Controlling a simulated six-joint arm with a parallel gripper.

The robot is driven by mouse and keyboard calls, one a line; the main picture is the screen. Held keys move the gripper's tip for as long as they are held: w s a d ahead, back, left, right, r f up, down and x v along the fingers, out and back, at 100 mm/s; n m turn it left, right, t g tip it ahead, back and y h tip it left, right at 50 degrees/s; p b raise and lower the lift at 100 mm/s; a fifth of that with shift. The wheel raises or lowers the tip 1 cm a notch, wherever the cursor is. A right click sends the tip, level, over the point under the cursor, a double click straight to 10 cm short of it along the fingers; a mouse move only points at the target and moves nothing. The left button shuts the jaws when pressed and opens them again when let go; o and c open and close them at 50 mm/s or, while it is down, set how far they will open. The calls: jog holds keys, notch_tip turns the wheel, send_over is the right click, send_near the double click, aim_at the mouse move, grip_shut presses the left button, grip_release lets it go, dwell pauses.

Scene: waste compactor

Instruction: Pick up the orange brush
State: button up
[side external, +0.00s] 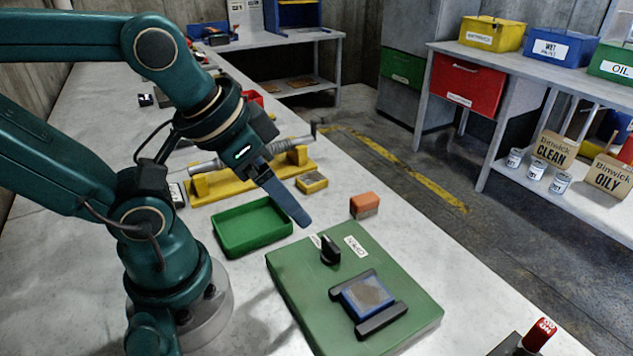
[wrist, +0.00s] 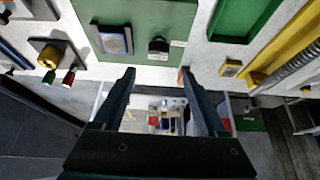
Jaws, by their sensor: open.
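The orange brush (side external: 364,205) is a small block with an orange top and a darker lower part. It sits on the grey bench just beyond the far edge of the green panel. In the wrist view only a sliver of orange (wrist: 181,76) shows beside the tip of the right-hand finger, which hides the rest. My gripper (side external: 304,221) is above the bench, to the left of the brush in the side view and apart from it. In the wrist view my gripper (wrist: 158,74) has its two fingers spread with nothing between them.
A green panel (side external: 300,290) carries a black knob (side external: 330,250) and a blue block (side external: 367,295) in a black holder. A green tray (side external: 231,245), a yellow block (side external: 312,182) and a yellow stand (side external: 215,192) with a metal rod are nearby. Bare bench lies around the brush.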

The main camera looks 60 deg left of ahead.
jog(key=w+a+r+m, duration=0.1)
jog(key=w+r, duration=0.5)
jog(key=w, duration=0.1)
jog(key=g, duration=0.4)
send_over(365, 197)
jog(key=d, duration=0.1)
notch_tip(365, 197, down, 11)
jog(key=shift+g, duration=0.8)
jog(key=f, duration=0.6)
jog(key=a+f, duration=0.1)
jog(key=f, duration=0.3)
jog(key=shift+r, duration=0.1)
grip_shut()
